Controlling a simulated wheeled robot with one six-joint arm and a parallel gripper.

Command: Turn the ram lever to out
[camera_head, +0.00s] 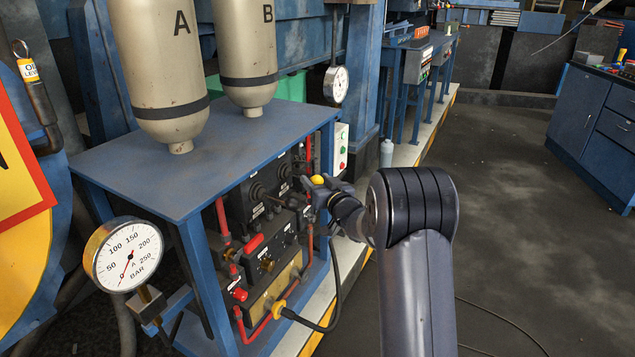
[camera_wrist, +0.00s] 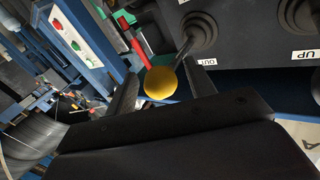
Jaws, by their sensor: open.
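A lever with a yellow ball knob (camera_wrist: 160,83) comes out of a black ribbed boot (camera_wrist: 201,30) on the dark valve panel. In the wrist view the knob lies between the two fingers of my gripper (camera_wrist: 163,90), with a gap visible on the right side; whether a finger touches it I cannot tell. The knob (camera_head: 318,179) also shows in the head view, at my gripper (camera_head: 322,190) in front of the panel. My gripper is open. A small white label (camera_wrist: 207,62) sits beside the boot, partly cut off by a finger and hard to read.
A second boot (camera_wrist: 297,14) with an "UP" label (camera_wrist: 304,55) is to the right. A control box with green and red buttons (camera_head: 341,148) stands behind. The blue bench (camera_head: 200,150) carries tanks A and B. A gauge (camera_head: 124,255) stands front left. Open floor lies right.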

